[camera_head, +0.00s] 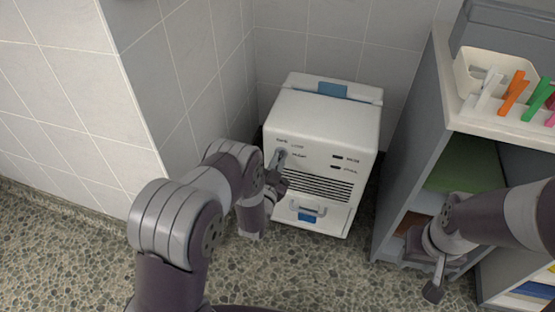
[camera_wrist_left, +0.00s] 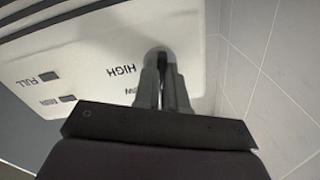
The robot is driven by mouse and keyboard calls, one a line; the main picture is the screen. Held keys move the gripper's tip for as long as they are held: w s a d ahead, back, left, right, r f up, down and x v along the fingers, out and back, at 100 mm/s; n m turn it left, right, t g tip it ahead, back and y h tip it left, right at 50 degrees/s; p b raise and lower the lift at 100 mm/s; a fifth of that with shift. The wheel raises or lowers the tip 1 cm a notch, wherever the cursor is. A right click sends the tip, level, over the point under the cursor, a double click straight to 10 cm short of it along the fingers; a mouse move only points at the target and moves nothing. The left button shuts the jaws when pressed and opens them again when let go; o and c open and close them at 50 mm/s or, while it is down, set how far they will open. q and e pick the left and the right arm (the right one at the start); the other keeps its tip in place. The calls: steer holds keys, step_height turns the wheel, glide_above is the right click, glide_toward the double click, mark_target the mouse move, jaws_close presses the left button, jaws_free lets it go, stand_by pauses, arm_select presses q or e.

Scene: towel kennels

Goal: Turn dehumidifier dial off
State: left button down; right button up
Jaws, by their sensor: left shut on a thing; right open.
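The white dehumidifier (camera_head: 320,130) stands on the floor in the tiled corner, with dark vent slats and a grey handle low on its front. Its dial (camera_head: 278,158) is at the upper left of the front panel, partly hidden by my gripper. My left gripper (camera_head: 281,168) is at the dial and shut on it. In the left wrist view, the fingers (camera_wrist_left: 162,85) close on the dial, with "HIGH" lettering beside it; the dial's pointing direction is hidden. My right gripper (camera_head: 436,280) is open and empty, low in front of the shelf at right.
A grey shelf unit (camera_head: 408,150) stands right of the dehumidifier, with a green item inside. A white bin (camera_head: 490,72) and colourful clips sit on top. A tiled wall corner (camera_head: 150,120) is close on the left. Speckled floor (camera_head: 330,275) is clear in front.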

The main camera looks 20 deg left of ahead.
arm_select(q)
steer(key=shift+n+p, duration=0.55)
steer(key=shift+n, duration=1.65)
steer(key=shift+f, duration=0.1)
steer(key=c, duration=1.2)
jaws_free()
steer(key=s+p, duration=0.4)
steer(key=s, duration=0.8)
steer(key=shift+s+a, duration=0.2)
steer(key=shift+s, duration=0.2)
